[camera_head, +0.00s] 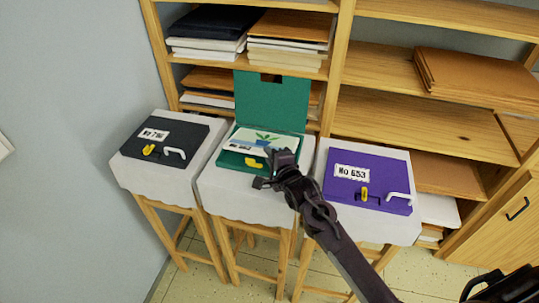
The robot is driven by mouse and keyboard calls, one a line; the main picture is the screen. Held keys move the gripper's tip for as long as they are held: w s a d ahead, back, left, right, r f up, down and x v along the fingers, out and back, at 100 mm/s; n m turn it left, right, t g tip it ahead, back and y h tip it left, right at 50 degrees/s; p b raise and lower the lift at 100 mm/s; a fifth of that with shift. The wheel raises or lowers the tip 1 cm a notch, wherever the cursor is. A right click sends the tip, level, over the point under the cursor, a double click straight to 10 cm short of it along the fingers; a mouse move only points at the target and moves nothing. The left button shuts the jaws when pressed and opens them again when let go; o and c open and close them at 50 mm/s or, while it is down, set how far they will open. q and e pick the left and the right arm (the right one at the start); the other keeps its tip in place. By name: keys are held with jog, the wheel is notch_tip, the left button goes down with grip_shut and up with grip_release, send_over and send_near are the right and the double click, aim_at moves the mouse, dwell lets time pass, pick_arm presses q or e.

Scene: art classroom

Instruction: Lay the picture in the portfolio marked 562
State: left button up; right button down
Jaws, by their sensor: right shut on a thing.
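The picture (245,138), a pale sheet with a green plant and a blue part, is at the open green portfolio (271,103) in the middle. Its lid stands up at the back. I cannot tell whether the picture rests on the portfolio's bottom or is held just above it. My right gripper (270,165) is at the picture's right front edge, shut on the picture. The gripper hides part of the portfolio's front right. A yellow latch (252,162) shows at its front. I cannot read a number on the green portfolio. My left gripper is not in view.
A closed black portfolio (190,133) with a hard-to-read label lies on the left draped stand. A closed purple portfolio (345,191) marked No 653 lies on the right one. Wooden shelves (420,125) with stacked boards (470,75) stand close behind. A wall is at left.

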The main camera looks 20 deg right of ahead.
jog(key=c, duration=1.5)
grip_release()
jog(key=shift+o, duration=0.2)
jog(key=shift+s, duration=0.1)
jog(key=shift+s, duration=0.35)
jog(key=b+v, duration=0.2)
jog(key=v, duration=0.5)
jog(key=shift+r, duration=0.15)
